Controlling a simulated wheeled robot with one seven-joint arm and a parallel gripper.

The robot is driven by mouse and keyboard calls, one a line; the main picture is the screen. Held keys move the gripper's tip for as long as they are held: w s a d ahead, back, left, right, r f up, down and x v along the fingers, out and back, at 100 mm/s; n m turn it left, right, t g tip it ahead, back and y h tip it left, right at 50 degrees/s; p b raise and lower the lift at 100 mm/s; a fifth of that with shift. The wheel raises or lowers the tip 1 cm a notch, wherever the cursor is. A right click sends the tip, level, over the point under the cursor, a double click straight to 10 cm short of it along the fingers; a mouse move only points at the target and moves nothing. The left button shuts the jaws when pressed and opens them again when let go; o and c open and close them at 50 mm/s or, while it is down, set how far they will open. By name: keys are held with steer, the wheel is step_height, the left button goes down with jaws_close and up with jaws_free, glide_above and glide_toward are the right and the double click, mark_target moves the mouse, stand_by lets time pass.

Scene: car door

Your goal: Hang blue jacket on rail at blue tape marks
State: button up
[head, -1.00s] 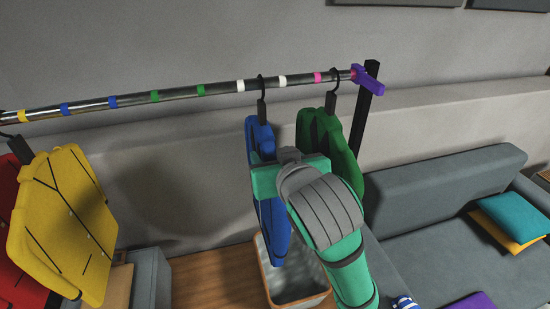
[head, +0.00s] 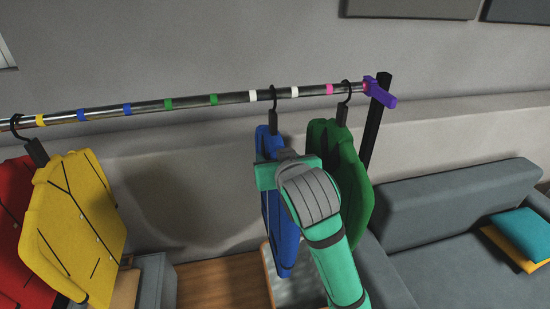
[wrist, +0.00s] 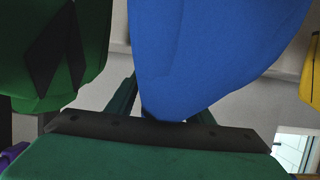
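The blue jacket (head: 285,235) hangs by its black hook (head: 273,97) on the metal rail (head: 232,98), between the two white tape marks (head: 253,96). The two blue tape marks (head: 82,115) are farther left, with bare rail between them. My gripper (head: 265,176) is at the blue jacket's front, below its hanger. In the wrist view, the blue jacket (wrist: 205,45) fills the middle and covers the fingertips. The finger bases show well apart on either side of its lower corner, so the gripper looks open. Contact with the jacket cannot be told.
A green jacket (head: 357,185) hangs close on the right, near the purple rail end (head: 380,92). A yellow jacket (head: 75,215) and a red jacket (head: 15,240) hang at the left. A grey sofa (head: 450,215) stands right. The rail between yellow and blue jackets is free.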

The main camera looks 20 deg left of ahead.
jaws_close()
steer(key=shift+r, duration=0.15)
steer(key=shift+r, duration=0.25)
steer(key=shift+a, duration=0.1)
